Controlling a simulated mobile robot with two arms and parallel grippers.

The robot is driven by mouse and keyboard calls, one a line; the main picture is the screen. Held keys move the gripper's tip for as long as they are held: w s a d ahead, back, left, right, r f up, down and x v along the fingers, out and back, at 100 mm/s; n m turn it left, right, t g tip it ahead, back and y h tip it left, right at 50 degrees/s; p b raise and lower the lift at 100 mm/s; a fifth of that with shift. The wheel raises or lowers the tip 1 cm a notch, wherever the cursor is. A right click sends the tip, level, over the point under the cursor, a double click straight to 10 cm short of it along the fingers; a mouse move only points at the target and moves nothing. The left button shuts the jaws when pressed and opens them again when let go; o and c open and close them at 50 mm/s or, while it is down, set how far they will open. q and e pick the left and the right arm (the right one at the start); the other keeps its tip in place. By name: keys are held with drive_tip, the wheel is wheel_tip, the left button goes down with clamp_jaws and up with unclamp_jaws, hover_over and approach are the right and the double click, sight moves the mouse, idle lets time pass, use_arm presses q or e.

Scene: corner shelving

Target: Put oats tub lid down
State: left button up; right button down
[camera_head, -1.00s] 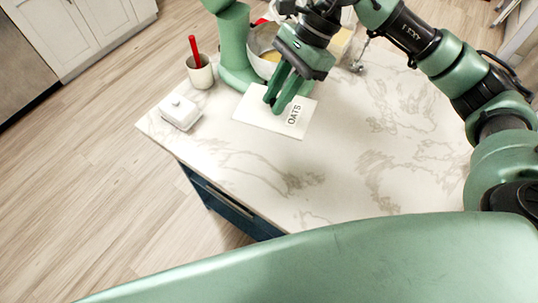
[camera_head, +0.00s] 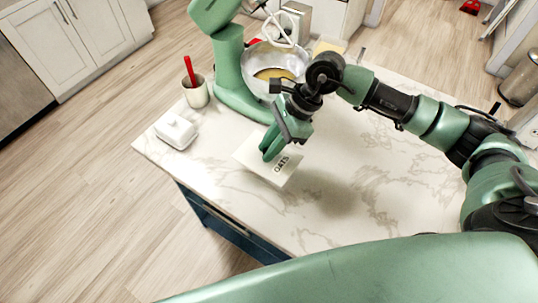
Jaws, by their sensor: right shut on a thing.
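The oats tub lid (camera_head: 254,157) is a white square plate with the dark word OATS near its right corner. My right gripper (camera_head: 273,148) is shut on it near its back edge, and the fingers cover part of the lid. The lid is over the middle left of the marble worktop (camera_head: 390,180), with a soft shadow to its right. I cannot tell whether its underside touches the worktop. My left gripper is not in view.
A white butter dish (camera_head: 176,131) and a cup (camera_head: 196,93) with a red-handled utensil stand at the left. A green stand mixer (camera_head: 232,75) with a metal bowl (camera_head: 268,59) is behind. The worktop's front and right are clear.

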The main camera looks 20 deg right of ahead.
wheel_tip(320, 180, down, 4)
drive_tip(key=shift+f+p, duration=0.25)
drive_tip(key=shift+p, duration=0.05)
drive_tip(key=shift+f, duration=0.3)
drive_tip(key=c, duration=1.3)
unclamp_jaws()
drive_tip(key=shift+r, duration=0.1)
drive_tip(key=shift+r, duration=0.15)
drive_tip(key=b+v, duration=0.2)
drive_tip(key=v, duration=0.8)
drive_tip(key=shift+d+r+b, duration=0.15)
drive_tip(key=shift+d+b, duration=0.05)
drive_tip(key=shift+b, duration=0.1)
drive_tip(key=shift+d+r, duration=0.3)
drive_tip(key=shift+r, duration=0.35)
